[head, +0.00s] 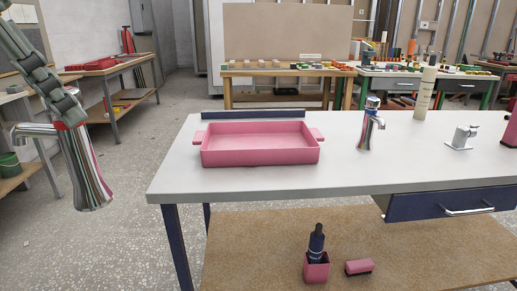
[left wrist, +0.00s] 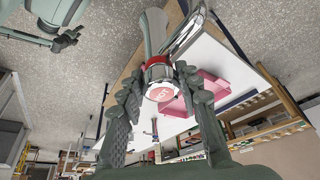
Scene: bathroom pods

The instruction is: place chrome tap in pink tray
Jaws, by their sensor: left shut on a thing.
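A chrome tap (head: 86,172) with a red band hangs in my left gripper (head: 66,108) at the far left of the head view. The gripper is shut on it near its red-banded end. In the left wrist view the tap (left wrist: 155,32) sits between both fingers of the left gripper (left wrist: 158,80), its round red-and-white cap facing the camera. The tap is off the table's left edge, apart from the pink tray (head: 259,158). The tray stands empty on the white table and also shows in the left wrist view (left wrist: 205,88). My right gripper is not in view.
On the white table (head: 420,163), right of the tray, stand another chrome tap (head: 366,133), a cream cylinder (head: 424,95) and a small chrome fitting (head: 463,136). A dark blue strip (head: 255,114) lies behind the tray. The shelf below holds a pink cup (head: 316,268) with a dark bottle.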

